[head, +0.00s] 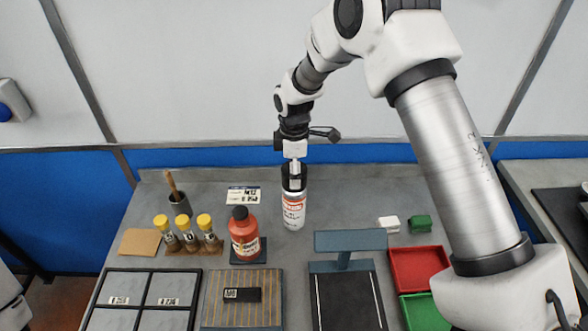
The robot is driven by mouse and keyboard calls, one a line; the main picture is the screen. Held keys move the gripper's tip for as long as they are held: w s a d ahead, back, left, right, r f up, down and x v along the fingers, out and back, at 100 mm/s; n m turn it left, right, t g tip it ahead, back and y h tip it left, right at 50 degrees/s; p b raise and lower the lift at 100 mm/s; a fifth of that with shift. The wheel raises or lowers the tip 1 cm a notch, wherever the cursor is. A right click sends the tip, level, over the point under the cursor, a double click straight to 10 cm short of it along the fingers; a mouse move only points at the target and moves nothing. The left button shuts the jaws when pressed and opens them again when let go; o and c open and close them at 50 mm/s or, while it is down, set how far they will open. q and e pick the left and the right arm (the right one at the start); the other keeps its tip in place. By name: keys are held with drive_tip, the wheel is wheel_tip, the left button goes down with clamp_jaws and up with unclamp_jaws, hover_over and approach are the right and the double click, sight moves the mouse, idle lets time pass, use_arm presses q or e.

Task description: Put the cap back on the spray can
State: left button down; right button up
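The spray can (293,212) stands upright on the grey bench, white with a red label band. My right gripper (293,184) comes down from above, with its dark fingers at the top of the can. A small pale patch shows between the fingers; I cannot tell whether it is the cap or part of the gripper. The can's top is hidden behind the fingers, and I see no separate cap on the bench. Whether the fingers are closed on something is too small to tell. My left gripper is not in view.
A red bottle (244,236) stands left of the can. Further left are several yellow-capped vials (184,240) and a brush cup (180,205). A blue-grey stand (350,241) is in front at right, near red (418,268) and green (424,312) trays.

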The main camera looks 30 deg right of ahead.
drive_tip(key=shift+p, duration=0.35)
idle(0.5)
drive_tip(key=shift+f, duration=0.1)
drive_tip(key=o, duration=0.8)
drive_tip(key=shift+o, duration=0.6)
drive_tip(key=shift+r+p, duration=3.05)
drive_tip(key=shift+r, duration=0.55)
drive_tip(key=shift+f, duration=0.1)
clamp_jaws()
